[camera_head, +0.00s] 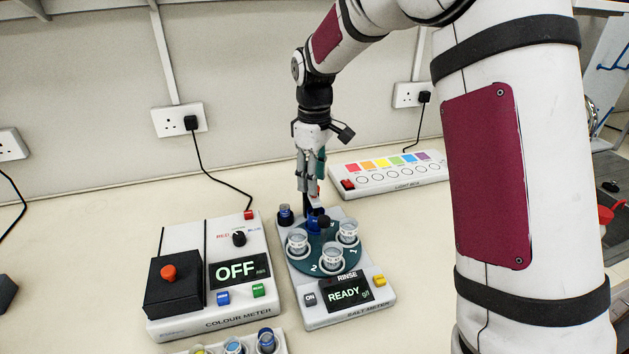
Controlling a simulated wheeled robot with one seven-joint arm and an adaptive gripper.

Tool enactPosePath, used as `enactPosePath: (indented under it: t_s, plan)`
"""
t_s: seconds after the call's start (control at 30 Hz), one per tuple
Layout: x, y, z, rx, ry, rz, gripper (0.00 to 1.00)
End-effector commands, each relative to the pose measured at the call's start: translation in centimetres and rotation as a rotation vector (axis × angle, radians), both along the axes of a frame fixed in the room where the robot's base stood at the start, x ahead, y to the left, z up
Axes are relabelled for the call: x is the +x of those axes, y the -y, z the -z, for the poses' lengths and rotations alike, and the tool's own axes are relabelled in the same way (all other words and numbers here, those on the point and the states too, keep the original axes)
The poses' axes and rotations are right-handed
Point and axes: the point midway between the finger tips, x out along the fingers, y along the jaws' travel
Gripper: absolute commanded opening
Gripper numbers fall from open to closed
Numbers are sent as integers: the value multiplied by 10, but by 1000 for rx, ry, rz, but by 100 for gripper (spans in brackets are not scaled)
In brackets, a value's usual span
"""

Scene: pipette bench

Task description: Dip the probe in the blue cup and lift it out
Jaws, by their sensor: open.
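My gripper (309,188) points down over the back of the salt meter (345,318), its fingers apart. A dark upright piece and a small red and white part show just below the fingertips; I cannot tell for sure which is the probe. A blue piece (314,224) stands at the back of the meter's round teal turntable (304,262), partly hidden. A small dark cup with a blue inside (285,214) stands at the meter's back left corner. I cannot tell whether the fingers touch anything.
Several clear cups, such as the front one (332,257), stand on the turntable. The salt meter reads READY. The colour meter (175,308) at left reads OFF. A light box (392,180) lies behind right.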

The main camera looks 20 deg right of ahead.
Motion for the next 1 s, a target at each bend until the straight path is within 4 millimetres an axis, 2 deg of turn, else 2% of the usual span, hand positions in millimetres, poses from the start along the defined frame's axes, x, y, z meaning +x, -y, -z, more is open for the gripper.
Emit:
enactPosePath:
  t_s: [0.2,0.47,0.5,0.67,0.7,0.87,1.0]
  plan:
    - [0,0,16,0,0,0,42]
    - [0,0,17,-1,1,0,42]
    - [0,0,17,-1,1,0,40]
    - [0,0,17,-1,1,0,3]
    - [0,0,17,0,0,0,0]
    - [0,0,16,0,0,0,0]
    - [0,0,-4,0,4,0,0]
